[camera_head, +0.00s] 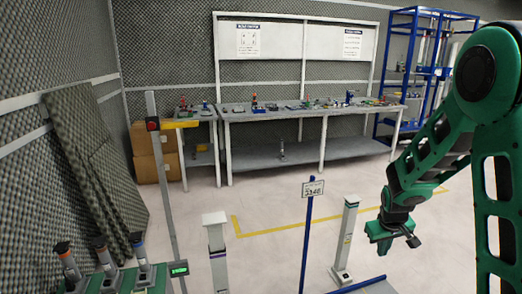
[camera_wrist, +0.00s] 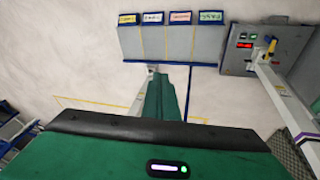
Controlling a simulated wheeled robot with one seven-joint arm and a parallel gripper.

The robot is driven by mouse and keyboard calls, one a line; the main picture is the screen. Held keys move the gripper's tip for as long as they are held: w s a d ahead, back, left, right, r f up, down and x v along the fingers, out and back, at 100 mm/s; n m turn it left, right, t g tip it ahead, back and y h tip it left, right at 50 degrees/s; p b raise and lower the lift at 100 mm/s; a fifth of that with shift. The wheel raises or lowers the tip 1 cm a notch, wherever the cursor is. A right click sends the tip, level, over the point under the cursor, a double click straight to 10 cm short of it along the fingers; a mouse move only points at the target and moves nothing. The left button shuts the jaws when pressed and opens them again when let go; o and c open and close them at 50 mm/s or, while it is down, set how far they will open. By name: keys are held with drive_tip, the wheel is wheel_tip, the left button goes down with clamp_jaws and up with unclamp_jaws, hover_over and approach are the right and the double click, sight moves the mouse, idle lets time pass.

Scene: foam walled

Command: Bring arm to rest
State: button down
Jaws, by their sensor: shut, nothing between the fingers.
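My green and black arm comes in from the right side of the head view. It bends down at the elbow, and my gripper (camera_head: 408,238) hangs over the pale floor near the right of the picture. The gripper looks shut, with nothing seen in it. It is apart from the white post (camera_head: 346,238) to its left.
A blue sign post (camera_head: 307,235) and another white post (camera_head: 217,255) stand in front. A long workbench (camera_head: 270,115) with small items and a blue shelf rack (camera_head: 425,70) stand behind. The wrist view shows labelled grey bins (camera_wrist: 170,42) and a grey display unit (camera_wrist: 240,62).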

drive_tip(key=s+d+r+m+g, duration=0.1)
drive_tip(key=s+d+r+m, duration=0.1)
drive_tip(key=s+r, duration=0.45)
drive_tip(key=s+d+r+m+g, duration=0.1)
drive_tip(key=s+d+r+m, duration=0.15)
drive_tip(key=s, duration=0.65)
drive_tip(key=s+a+r+m+y, duration=0.1)
drive_tip(key=s+r, duration=0.1)
drive_tip(key=s, duration=0.7)
drive_tip(key=s+a+r+m+g+y, duration=0.1)
drive_tip(key=s+r+m, duration=0.1)
drive_tip(key=s, duration=0.8)
drive_tip(key=shift+s+a+r, duration=0.15)
drive_tip(key=shift+a+r, duration=0.1)
drive_tip(key=shift+r, duration=0.5)
drive_tip(key=shift+w+f+g, duration=0.25)
drive_tip(key=shift+w+g, duration=0.05)
drive_tip(key=shift+w, duration=0.35)
